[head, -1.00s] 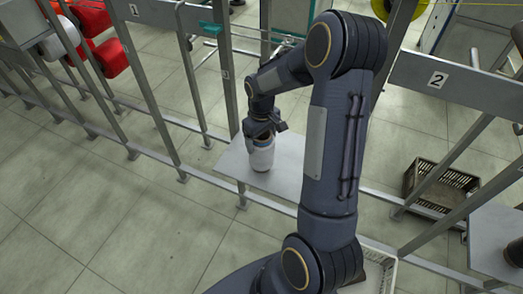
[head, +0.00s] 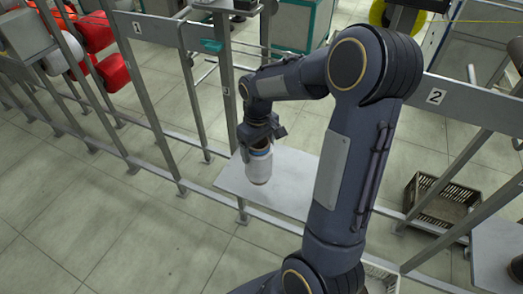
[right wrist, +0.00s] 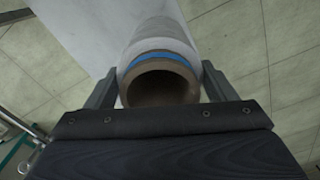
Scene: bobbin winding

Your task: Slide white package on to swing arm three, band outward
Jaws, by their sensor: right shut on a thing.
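The white package (head: 258,167) is a white cylinder with a blue band near its upper end. My right gripper (head: 260,136) is shut on that upper end from above. In the right wrist view the package (right wrist: 160,35) points away between the fingers, its brown hollow core and blue band (right wrist: 158,56) facing the camera. The package is upright over the grey plate (head: 290,190); I cannot tell whether its bottom touches it. I cannot make out which part is swing arm three. My left gripper is out of view.
Red packages (head: 100,35) hang at the upper left. A brown crate (head: 440,200) stands at the right. Open tiled floor lies at the front left.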

